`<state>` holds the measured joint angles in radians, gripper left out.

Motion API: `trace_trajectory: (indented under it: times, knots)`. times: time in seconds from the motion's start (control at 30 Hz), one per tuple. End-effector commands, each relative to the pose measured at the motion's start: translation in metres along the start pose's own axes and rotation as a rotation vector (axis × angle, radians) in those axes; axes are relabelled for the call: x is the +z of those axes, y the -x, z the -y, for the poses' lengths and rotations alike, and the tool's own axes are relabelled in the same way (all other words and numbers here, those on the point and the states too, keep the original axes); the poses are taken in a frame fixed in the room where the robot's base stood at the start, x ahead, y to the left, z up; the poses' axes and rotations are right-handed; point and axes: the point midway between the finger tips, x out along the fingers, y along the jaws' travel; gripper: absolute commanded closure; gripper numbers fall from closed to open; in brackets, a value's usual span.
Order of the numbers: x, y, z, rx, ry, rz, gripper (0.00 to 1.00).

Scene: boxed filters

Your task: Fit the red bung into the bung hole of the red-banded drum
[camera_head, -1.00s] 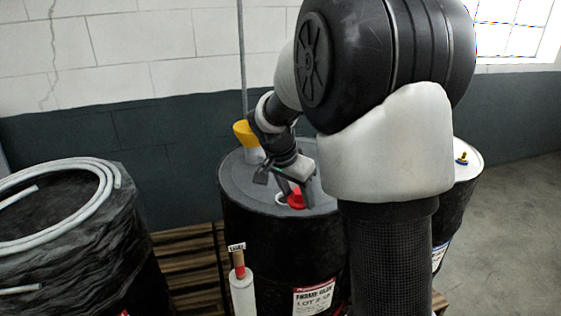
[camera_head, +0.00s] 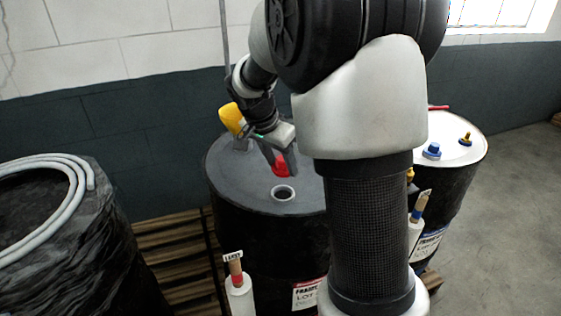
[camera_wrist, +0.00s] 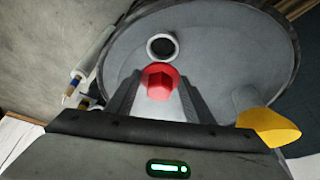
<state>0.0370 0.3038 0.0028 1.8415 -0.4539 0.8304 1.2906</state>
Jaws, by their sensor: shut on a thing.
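The red bung (camera_head: 281,169) is held between the fingers of my gripper (camera_head: 280,163). In the wrist view my gripper (camera_wrist: 160,97) is shut on the bung (camera_wrist: 160,80), its hexagonal red head showing. The middle drum (camera_head: 234,167) is black with a grey lid and a red-topped label. Its open bung hole (camera_head: 284,193) has a pale ring and a dark inside. In the head view the bung is just beyond the hole, apart from it. The wrist view shows the hole (camera_wrist: 162,47) uncovered, past the bung. The bung's lower end is hidden.
A yellow-topped fitting (camera_head: 232,118) stands on the lid behind my gripper. A pale-lidded drum (camera_head: 460,148) with blue and yellow fittings stands at right. A wrapped drum with a hose (camera_head: 70,162) is at left. A red-banded tube (camera_head: 238,290) stands in front.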

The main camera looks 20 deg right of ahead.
Motion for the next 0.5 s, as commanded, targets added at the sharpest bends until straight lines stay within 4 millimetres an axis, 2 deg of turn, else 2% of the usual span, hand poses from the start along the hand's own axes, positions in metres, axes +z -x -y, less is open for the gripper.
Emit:
trace_trajectory:
  times: [0.13, 0.5]
  knots:
    - [0.002, -0.001, 0.000, -0.007, 0.014, -0.004, 0.74]
    - [0.015, -0.034, 0.000, -0.005, 0.013, -0.002, 0.74]
